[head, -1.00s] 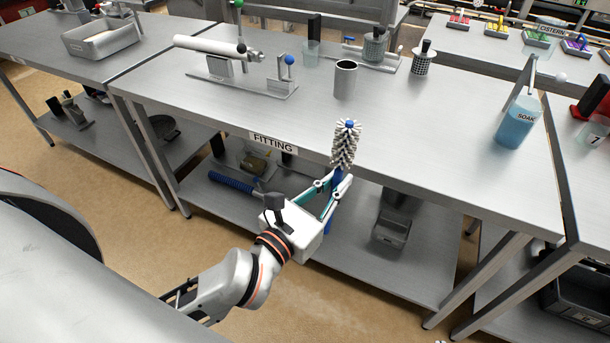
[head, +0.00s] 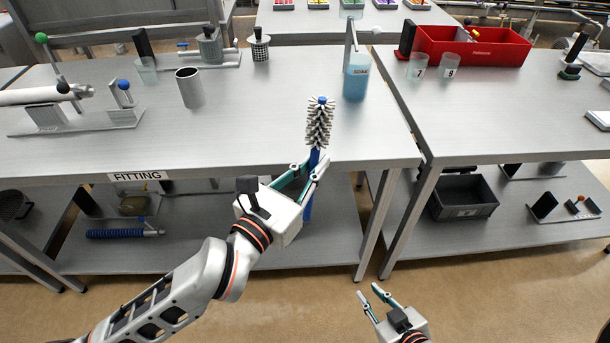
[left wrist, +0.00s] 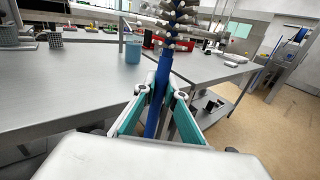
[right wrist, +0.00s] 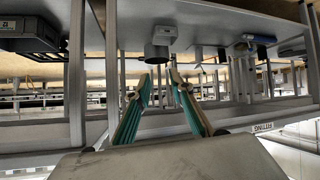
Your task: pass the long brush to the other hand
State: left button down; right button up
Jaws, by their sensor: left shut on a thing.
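The long brush (head: 319,124) has a blue handle and a head of white and dark bristles with a blue tip. It stands upright in front of the table edge. My left gripper (head: 316,168) is shut on its blue handle, below the bristles; the handle's lower end shows under the fingers. In the left wrist view the blue handle (left wrist: 158,100) runs up between the fingers. My right gripper (head: 374,295) is open and empty, low at the right, apart from the brush. In the right wrist view its fingertips (right wrist: 162,75) stand apart with nothing between them.
The table marked FITTING (head: 250,150) is behind the brush, with a metal cup (head: 189,88) and a blue SOAK container (head: 356,78). A second table at right holds a red bin (head: 472,47). A dark crate (head: 463,198) stands on its lower shelf. The floor before the tables is clear.

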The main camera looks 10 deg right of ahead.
pick_arm(q)
jog(key=shift+d, duration=0.1)
pick_arm(e)
jog(key=shift+d, duration=0.1)
pick_arm(q)
jog(key=shift+r, duration=0.1)
pick_arm(e)
jog(key=w+r+n+t+y, duration=0.2)
jog(key=w+r+n+t, duration=0.15)
jog(key=r+n, duration=0.5)
jog(key=w+r+n+t+y, duration=0.1)
jog(key=w+r+n+t, duration=0.1)
jog(key=w+r+n, duration=0.5)
jog(key=n+g+y, duration=0.5)
jog(key=n+y, duration=0.3)
jog(key=n, duration=1.7)
send_near(311, 202)
jog(key=d, duration=0.1)
jog(key=x, duration=1.1)
jog(key=shift+a, duration=0.45)
